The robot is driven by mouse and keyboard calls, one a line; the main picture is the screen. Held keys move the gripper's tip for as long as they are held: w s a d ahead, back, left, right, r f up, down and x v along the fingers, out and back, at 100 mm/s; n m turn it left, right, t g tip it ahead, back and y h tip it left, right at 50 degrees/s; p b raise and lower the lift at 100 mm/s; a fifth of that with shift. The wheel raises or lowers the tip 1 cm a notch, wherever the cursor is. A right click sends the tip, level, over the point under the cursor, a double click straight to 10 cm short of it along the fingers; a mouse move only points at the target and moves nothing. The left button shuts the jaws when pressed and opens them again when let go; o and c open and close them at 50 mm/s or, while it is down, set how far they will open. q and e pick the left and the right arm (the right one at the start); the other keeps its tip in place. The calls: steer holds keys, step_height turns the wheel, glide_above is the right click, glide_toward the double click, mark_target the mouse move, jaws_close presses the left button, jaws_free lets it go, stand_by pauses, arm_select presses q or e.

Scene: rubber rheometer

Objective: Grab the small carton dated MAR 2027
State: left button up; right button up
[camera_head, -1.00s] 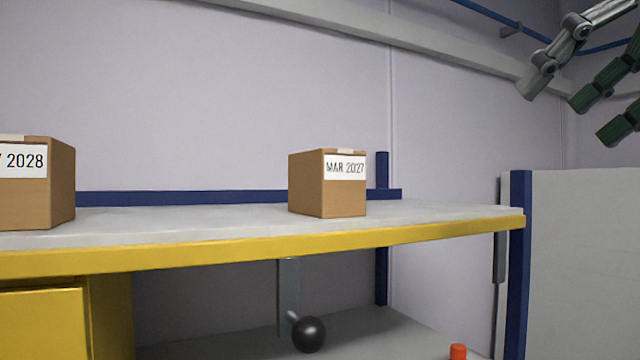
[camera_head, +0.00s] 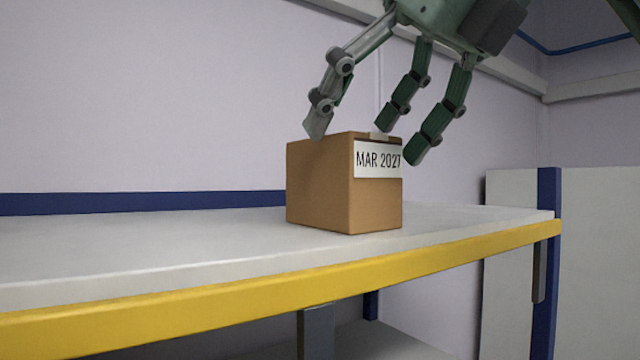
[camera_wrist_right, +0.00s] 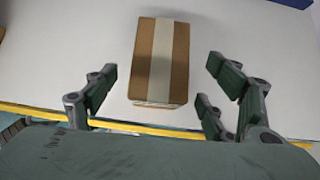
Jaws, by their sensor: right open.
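The small carton (camera_head: 322,188) is a brown cardboard box with a white label reading MAR 2027. It stands upright on the grey shelf top near its front edge. My right gripper (camera_head: 362,142) is open above the carton, its fingers spread at the height of the carton's top, one near the left side and two near the right. In the right wrist view the carton's taped top (camera_wrist_right: 160,55) lies between and beyond the open fingers (camera_wrist_right: 158,92), with gaps on both sides. Nothing is held. My left gripper is not in view.
The grey shelf top (camera_head: 120,245) has a yellow front edge (camera_head: 240,298) and is clear left of the carton. A blue rail (camera_head: 130,202) runs along the back. A blue post (camera_head: 546,260) and grey panel (camera_head: 510,230) stand at the right.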

mark_target(341, 173)
steer(key=shift+w+a+f+p, duration=0.2)
steer(key=shift+f+p, duration=0.1)
steer(key=shift+f, duration=0.25)
steer(key=shift+w+a+f+p, duration=0.15)
steer(key=shift+w+f+p, duration=0.1)
steer(key=shift+f, duration=0.3)
steer(key=p+x, duration=0.1)
steer(key=x, duration=0.2)
steer(key=shift+r, duration=0.1)
steer(key=shift+w+a+f, duration=0.35)
steer(key=shift+w+f, duration=0.1)
steer(key=shift+s, duration=0.1)
steer(key=shift+s+d, duration=0.15)
steer(key=c, duration=0.9)
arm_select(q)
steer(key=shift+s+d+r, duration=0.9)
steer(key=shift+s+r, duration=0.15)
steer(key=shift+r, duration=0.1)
arm_select(e)
steer(key=shift+r, duration=0.1)
steer(key=c, duration=0.7)
